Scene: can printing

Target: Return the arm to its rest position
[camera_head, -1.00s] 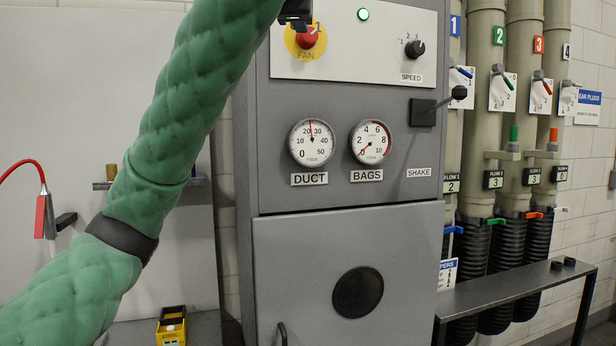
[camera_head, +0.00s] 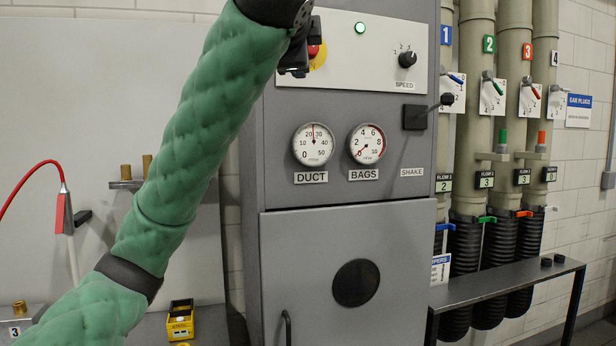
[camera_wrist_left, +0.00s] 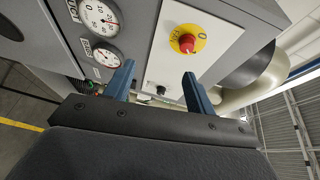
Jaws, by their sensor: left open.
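My left arm, in a green quilted sleeve, rises from the lower left of the head view. My left gripper (camera_head: 296,62) is at the top of that view, in front of the grey cabinet's upper panel, and partly covers the red fan knob (camera_head: 314,50). In the left wrist view my left gripper (camera_wrist_left: 160,88) shows two blue fingers spread apart with nothing between them. The red knob on its yellow disc (camera_wrist_left: 187,43) is beyond the fingers, apart from them. My right gripper is not in view.
The grey cabinet (camera_head: 345,230) has duct (camera_head: 313,145) and bags (camera_head: 367,144) gauges and a shake lever (camera_head: 447,99). A dark bench (camera_head: 510,283) and several pipes stand at right. A yellow device (camera_head: 180,320) and a red-handled hose tool (camera_head: 61,214) are at left.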

